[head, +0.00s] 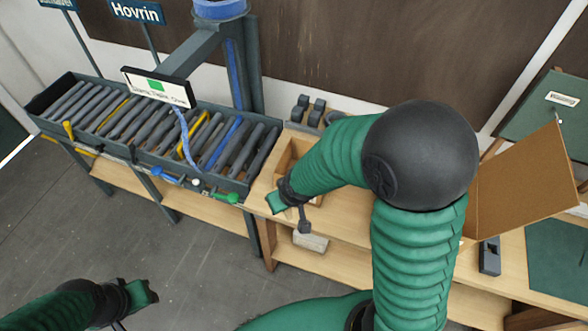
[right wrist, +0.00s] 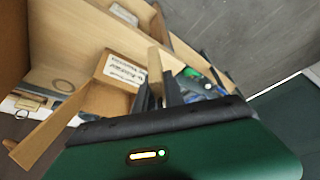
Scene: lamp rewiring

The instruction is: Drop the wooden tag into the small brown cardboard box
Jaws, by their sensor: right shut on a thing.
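My right gripper (right wrist: 161,97) is shut on a tan wooden piece, which looks like the wooden tag (right wrist: 154,60); it sticks out between the fingers in the right wrist view. In the head view my right gripper (head: 291,207) is over the front edge of the wooden bench. A small brown cardboard box (head: 284,152) stands on the bench just behind it, partly hidden by my right arm. In the right wrist view a brown box wall with a white label (right wrist: 118,88) is left of the fingers. My left gripper (head: 146,293) is low over the floor, its jaw opening unclear.
A dark roller conveyor (head: 150,125) with blue and green levers runs along the left. A large cardboard flap (head: 525,185) stands open at the right. A dark block (head: 490,256) and a green mat (head: 560,262) lie on the bench. A grey block (head: 310,241) sits below the bench edge.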

